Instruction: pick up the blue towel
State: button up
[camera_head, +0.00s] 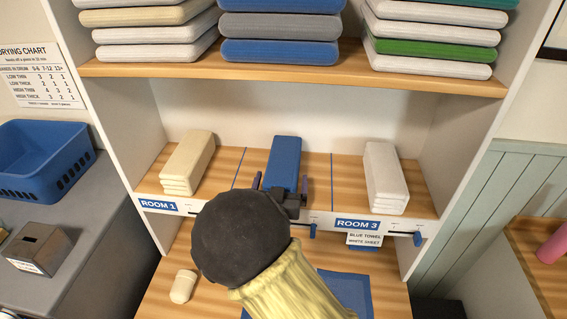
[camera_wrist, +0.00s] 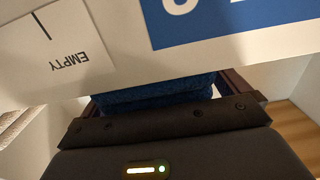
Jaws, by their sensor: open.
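A folded blue towel (camera_head: 285,152) lies in the middle bay of the shelf, its long side running front to back. In the wrist view the blue towel (camera_wrist: 150,97) shows as a dark blue band beyond the shelf's front strip. My gripper (camera_head: 280,183) is at the near end of this towel, open, with one finger on its left and one on its right. In the wrist view my gripper (camera_wrist: 158,100) spans the towel; I cannot tell whether the fingers touch it. My arm hides the middle label on the strip and part of the counter below.
A cream towel stack (camera_head: 188,163) and a white stack (camera_head: 384,178) fill the neighbouring bays. The labelled front strip (camera_head: 415,226) runs close to my gripper. Above, the upper shelf (camera_head: 300,78) holds more stacks, some blue. A blue cloth (camera_head: 348,290) lies on the lower counter.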

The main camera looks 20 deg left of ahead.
dwell(0.5)
jog(key=c, duration=1.1)
jog(key=shift+c, duration=0.2)
jog(key=shift+r, duration=0.1)
notch_tip(320, 180, up, 10)
jog(key=b, duration=0.3)
